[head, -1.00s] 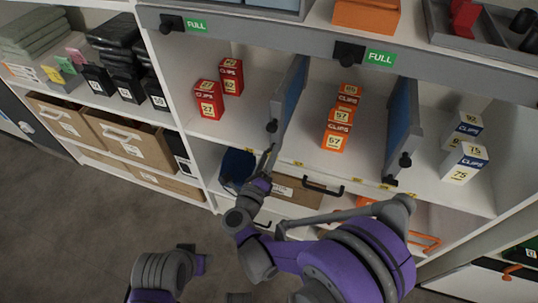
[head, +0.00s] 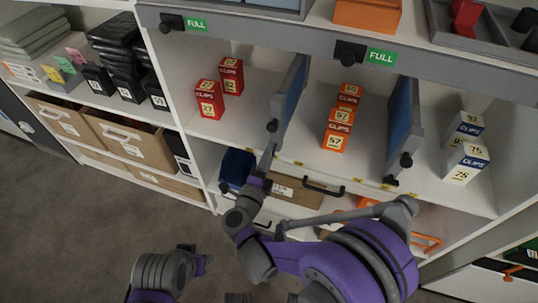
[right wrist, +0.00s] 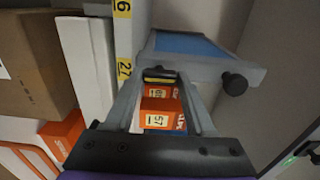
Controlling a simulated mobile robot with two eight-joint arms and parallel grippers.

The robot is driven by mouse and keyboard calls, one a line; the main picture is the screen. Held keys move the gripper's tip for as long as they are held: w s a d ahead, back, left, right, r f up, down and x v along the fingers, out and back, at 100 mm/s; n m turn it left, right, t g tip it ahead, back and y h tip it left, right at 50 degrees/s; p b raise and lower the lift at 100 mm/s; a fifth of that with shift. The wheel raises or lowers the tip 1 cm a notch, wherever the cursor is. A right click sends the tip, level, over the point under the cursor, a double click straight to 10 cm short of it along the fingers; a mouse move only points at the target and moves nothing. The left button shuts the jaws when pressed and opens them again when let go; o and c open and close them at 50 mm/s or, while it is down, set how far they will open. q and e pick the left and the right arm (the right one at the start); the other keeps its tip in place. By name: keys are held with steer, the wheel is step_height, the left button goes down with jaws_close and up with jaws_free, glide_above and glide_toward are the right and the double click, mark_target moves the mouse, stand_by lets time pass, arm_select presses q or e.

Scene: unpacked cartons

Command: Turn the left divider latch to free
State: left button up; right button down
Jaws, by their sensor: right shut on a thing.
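The left divider (head: 291,92) is a blue panel in a grey frame between the red and orange clip boxes, with a black knob (head: 272,126) on its front edge. My right gripper (head: 267,158) is at the foot of this divider, at the shelf's front edge. In the right wrist view its fingers (right wrist: 161,84) are shut on the small dark latch with a yellow stripe (right wrist: 159,73). The divider (right wrist: 190,43) and its knob (right wrist: 234,83) show just beyond. In the head view the gripper hides the latch, so its turn is hard to tell. My left gripper's fingers are not visible.
Red boxes (head: 209,100) stand left of the divider and orange boxes (head: 337,130) right of it. The right divider (head: 401,118) has a dark latch (head: 390,181) at its foot. Below are a blue bin (head: 237,166) and a carton drawer with a dark handle (head: 323,187).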

stand_by(0.4)
steer(key=shift+c, duration=1.2)
jaws_free()
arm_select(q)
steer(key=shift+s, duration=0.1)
